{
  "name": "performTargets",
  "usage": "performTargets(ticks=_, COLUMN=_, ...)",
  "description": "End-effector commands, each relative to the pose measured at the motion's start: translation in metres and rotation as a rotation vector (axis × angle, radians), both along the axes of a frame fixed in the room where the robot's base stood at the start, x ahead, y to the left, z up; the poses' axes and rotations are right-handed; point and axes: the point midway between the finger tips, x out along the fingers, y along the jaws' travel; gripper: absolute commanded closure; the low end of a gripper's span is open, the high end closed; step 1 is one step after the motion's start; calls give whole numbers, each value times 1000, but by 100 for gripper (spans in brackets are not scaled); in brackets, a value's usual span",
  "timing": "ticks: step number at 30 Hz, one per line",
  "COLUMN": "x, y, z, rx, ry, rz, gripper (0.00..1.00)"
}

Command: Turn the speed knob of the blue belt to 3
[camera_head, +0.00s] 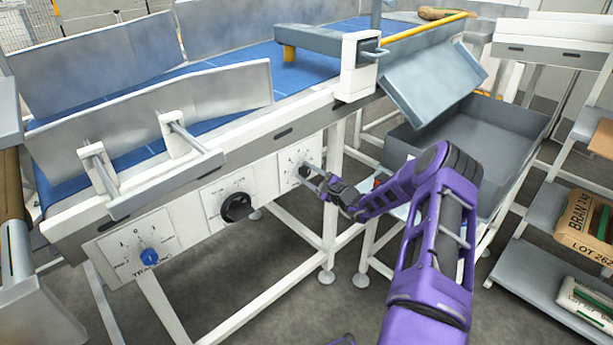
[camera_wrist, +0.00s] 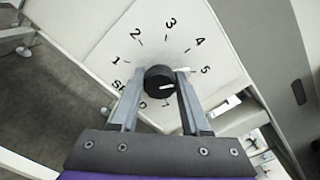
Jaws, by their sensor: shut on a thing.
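In the head view my gripper (camera_head: 310,174) is at the rightmost panel (camera_head: 298,159) under the blue belt (camera_head: 225,58), partly hiding the knob.
Another black knob (camera_head: 236,207) is on the middle panel, and a blue knob (camera_head: 149,256) is on the left panel. White frame legs stand below. A grey bin (camera_head: 515,125) is to the right, beside a shelf (camera_head: 545,270) with bags.

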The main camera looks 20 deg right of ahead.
Motion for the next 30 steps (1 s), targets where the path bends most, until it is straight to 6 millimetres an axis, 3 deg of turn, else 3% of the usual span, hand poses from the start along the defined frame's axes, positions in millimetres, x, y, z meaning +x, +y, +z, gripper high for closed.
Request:
performTargets(ticks=21, x=0, y=0, z=-1, rx=-65, ry=-22, rz=0, gripper=100)
performTargets(ticks=22, x=0, y=0, z=-1, rx=-65, ry=-22, rz=0, gripper=48)
performTargets(ticks=26, x=0, y=0, z=-1, rx=-65, ry=-22, rz=0, gripper=25)
performTargets(ticks=30, x=0, y=0, z=0, rx=-65, ry=-23, rz=-1, gripper=24)
